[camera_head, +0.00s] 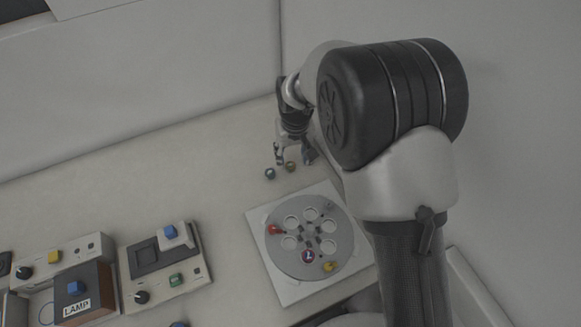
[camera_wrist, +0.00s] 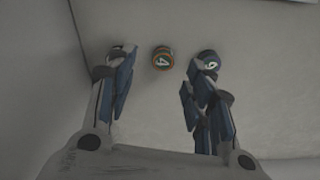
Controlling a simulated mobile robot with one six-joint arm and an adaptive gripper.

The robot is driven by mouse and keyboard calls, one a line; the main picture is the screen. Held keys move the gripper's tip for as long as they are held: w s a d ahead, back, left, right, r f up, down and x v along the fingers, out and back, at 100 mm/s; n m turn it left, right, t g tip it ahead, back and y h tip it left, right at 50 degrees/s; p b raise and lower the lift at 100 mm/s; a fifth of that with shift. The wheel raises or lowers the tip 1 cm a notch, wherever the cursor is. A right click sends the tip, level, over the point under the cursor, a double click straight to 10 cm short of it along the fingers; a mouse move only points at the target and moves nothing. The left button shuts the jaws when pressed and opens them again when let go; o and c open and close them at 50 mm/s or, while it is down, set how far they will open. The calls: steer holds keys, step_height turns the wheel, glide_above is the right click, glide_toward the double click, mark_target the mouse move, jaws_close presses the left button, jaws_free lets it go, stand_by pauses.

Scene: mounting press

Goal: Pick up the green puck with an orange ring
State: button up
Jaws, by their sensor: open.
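The green puck with an orange ring (camera_wrist: 162,58) stands on the table in the wrist view, with a white mark like a 4 on its top. It shows small in the head view (camera_head: 290,166). My gripper (camera_wrist: 161,76) is open and empty, with one finger on each side of this puck. In the head view my gripper (camera_head: 294,157) is close to the puck. Whether the fingertips are down at the puck's height I cannot tell.
A dark blue-green puck (camera_wrist: 209,57) stands beside my right fingertip in the wrist view, also visible in the head view (camera_head: 270,174). A round plate with holes (camera_head: 284,258) lies nearer, holding a purple puck (camera_head: 308,256). Control boxes (camera_head: 187,276) stand left.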

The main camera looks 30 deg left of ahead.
mark_target(290, 165)
steer(key=f+b, duration=0.1)
steer(key=f, duration=0.1)
steer(key=a+f, duration=0.1)
steer(key=f, duration=0.1)
steer(key=shift+w+f+b, duration=0.15)
steer(key=shift+f+b, duration=0.2)
steer(key=shift+b, duration=0.05)
steer(key=shift+r, duration=0.1)
steer(key=shift+c, duration=0.4)
steer(key=c, duration=0.9)
steer(key=shift+r, duration=0.15)
step_height(290, 165, up, 20)
steer(key=p, duration=0.6)
